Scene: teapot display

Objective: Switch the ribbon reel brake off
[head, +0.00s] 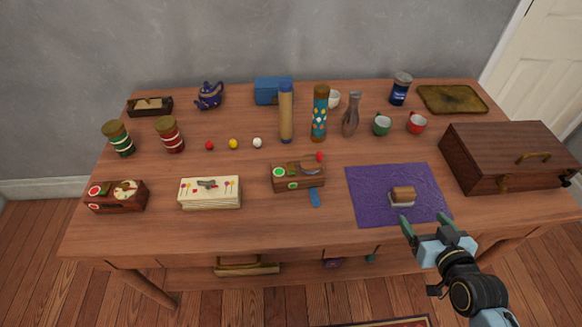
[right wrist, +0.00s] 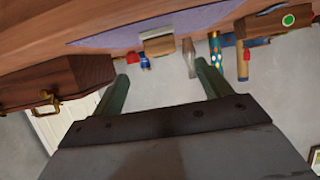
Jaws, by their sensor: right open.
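A wooden box (head: 298,183) stands at the middle front of the table. It has a green round mark, a dark part on top, a red ball at its right rear and a blue strip (head: 315,198) at its front right. It looks like the ribbon reel, but the brake's setting is too small to tell. The box also shows at the upper right of the right wrist view (right wrist: 268,27). My right gripper (head: 427,222) is open and empty at the table's front right, apart from the box and to its right. My left gripper is not in view.
A purple cloth (head: 365,190) with a small brown-topped block (head: 403,194) lies near my right gripper. A large wooden case (head: 490,165) stands to the right. A cream box (head: 210,198) and a red-brown box with a dial (head: 108,204) stand left. Tall cylinders (head: 286,120) stand behind.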

